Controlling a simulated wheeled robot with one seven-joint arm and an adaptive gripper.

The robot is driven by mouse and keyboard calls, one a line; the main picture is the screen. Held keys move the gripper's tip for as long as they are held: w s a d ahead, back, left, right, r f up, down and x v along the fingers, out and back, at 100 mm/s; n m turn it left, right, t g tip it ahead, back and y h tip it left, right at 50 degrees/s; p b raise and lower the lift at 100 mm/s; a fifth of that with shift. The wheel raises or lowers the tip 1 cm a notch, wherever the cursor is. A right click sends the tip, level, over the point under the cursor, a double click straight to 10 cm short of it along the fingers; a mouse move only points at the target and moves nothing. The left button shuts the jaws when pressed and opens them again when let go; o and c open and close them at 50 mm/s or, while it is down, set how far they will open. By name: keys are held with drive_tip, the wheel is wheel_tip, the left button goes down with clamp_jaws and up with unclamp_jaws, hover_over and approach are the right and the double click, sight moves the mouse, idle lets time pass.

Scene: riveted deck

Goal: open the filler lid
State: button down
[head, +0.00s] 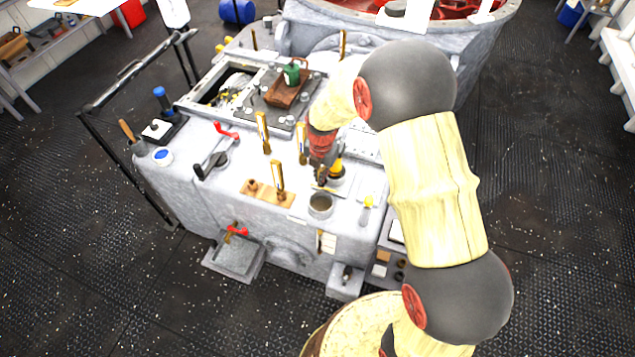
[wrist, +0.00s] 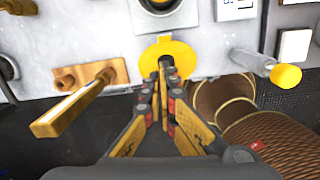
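In the wrist view a round yellow plate with a small tab (wrist: 168,46), which I take for the filler lid, lies just beyond my fingertips. I cannot tell whether the fingers touch it. My gripper (wrist: 167,68) points at it with its fingers together at the tips, and nothing shows held between them. In the head view my gripper (head: 321,178) is low over the machine's front top, partly hidden by my wrist. The lid is not clear in the head view.
A yellow-knobbed lever (head: 367,203) is at the right, also in the wrist view (wrist: 284,77). A black-ringed yellow fitting (head: 337,170) is close behind. Red-handled lever (head: 226,131) stands farther left.

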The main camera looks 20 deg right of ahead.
drive_tip(key=w+d, duration=0.1)
drive_tip(key=w+d+p, duration=0.1)
drive_tip(key=w, duration=0.1)
drive_tip(key=shift+w+d+r, duration=0.1)
drive_tip(key=shift+d+r, duration=0.05)
drive_tip(key=shift+r, duration=0.2)
drive_tip(key=shift+r, duration=0.1)
idle(1.2)
